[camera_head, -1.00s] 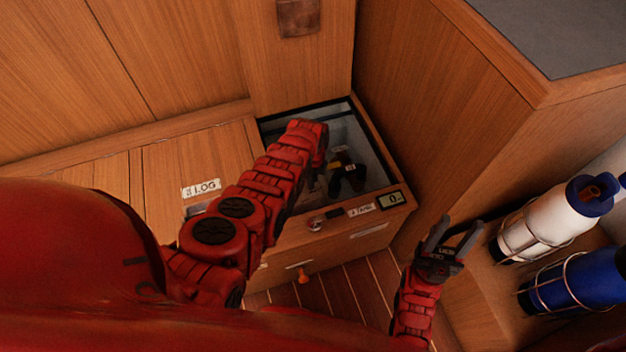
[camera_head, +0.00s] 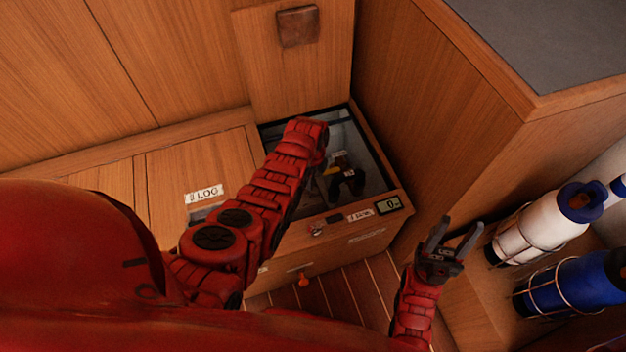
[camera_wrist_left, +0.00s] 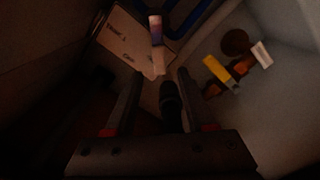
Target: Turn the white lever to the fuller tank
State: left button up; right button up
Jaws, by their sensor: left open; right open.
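My left arm reaches into an open well in the wooden bench. My left gripper (camera_head: 347,190) is down in the well, open and dark against it; in the left wrist view (camera_wrist_left: 160,75) its fingers are apart. A short black cylinder (camera_wrist_left: 169,98) shows between the fingers, not clearly gripped. Beyond the fingertips is a pale upright bar (camera_wrist_left: 157,58) with a purplish upper part; I cannot tell if it is the white lever. A yellow handle-like piece (camera_wrist_left: 215,69) lies to the right. No tank is identifiable. My right gripper (camera_head: 450,245) is open and empty over the floor.
A display (camera_head: 389,204) reading 0 and a small label (camera_head: 360,214) sit on the well's front edge. A LOG label (camera_head: 204,193) is on the bench top. Wooden walls enclose the well.

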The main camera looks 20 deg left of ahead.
pick_arm(q)
notch_tip(320, 180, up, 13)
jog(key=p, duration=0.3)
dwell(0.5)
